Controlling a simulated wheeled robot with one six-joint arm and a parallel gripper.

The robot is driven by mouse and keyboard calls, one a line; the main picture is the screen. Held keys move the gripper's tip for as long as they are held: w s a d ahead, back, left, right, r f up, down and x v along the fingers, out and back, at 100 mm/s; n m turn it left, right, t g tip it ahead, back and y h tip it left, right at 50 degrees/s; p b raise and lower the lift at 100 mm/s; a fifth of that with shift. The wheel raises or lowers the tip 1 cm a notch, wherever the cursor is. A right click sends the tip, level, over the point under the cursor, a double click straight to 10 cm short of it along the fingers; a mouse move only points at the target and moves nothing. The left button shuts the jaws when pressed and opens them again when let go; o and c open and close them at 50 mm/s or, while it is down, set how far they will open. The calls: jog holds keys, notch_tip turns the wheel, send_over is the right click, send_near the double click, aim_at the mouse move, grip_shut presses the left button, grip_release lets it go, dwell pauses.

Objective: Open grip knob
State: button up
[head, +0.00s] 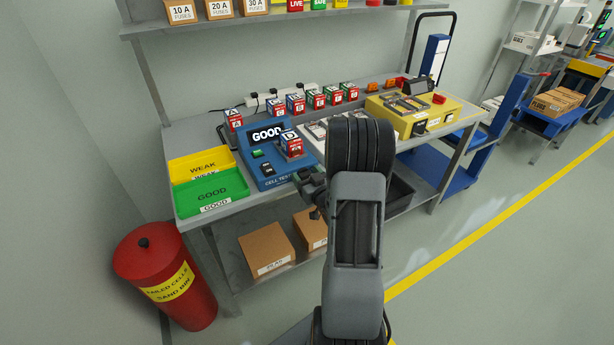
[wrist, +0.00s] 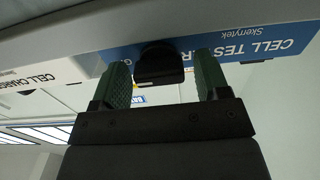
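The black knob (wrist: 160,66) sticks out of the front of the blue cell tester (wrist: 240,48) in the wrist view. My gripper (wrist: 163,78) has its two green-padded fingers apart, one on each side of the knob, with a visible gap on both sides. In the head view the blue cell tester (head: 266,178) stands on the bench with its display reading GOOD, and a red cell marked D (head: 291,145) sits on it. My gripper (head: 312,187) is at the tester's front right corner there, partly hidden by my arm; I cannot make out the knob.
A yellow WEAK tray (head: 200,163) and a green GOOD tray (head: 212,194) lie left of the tester. Several cells (head: 296,104) stand behind it, and a yellow station (head: 420,118) is at right. A red bin (head: 165,275) stands on the floor.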

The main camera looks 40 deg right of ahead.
jog(key=c, duration=0.8)
jog(key=shift+f+n+b, duration=0.3)
jog(key=shift+n+b, duration=0.3)
jog(key=shift+b, duration=0.55)
jog(key=shift+n+b, duration=0.7)
jog(key=shift+b, duration=0.25)
jog(key=shift+r+n, duration=0.25)
jog(key=shift+n, duration=0.05)
jog(key=o, duration=0.9)
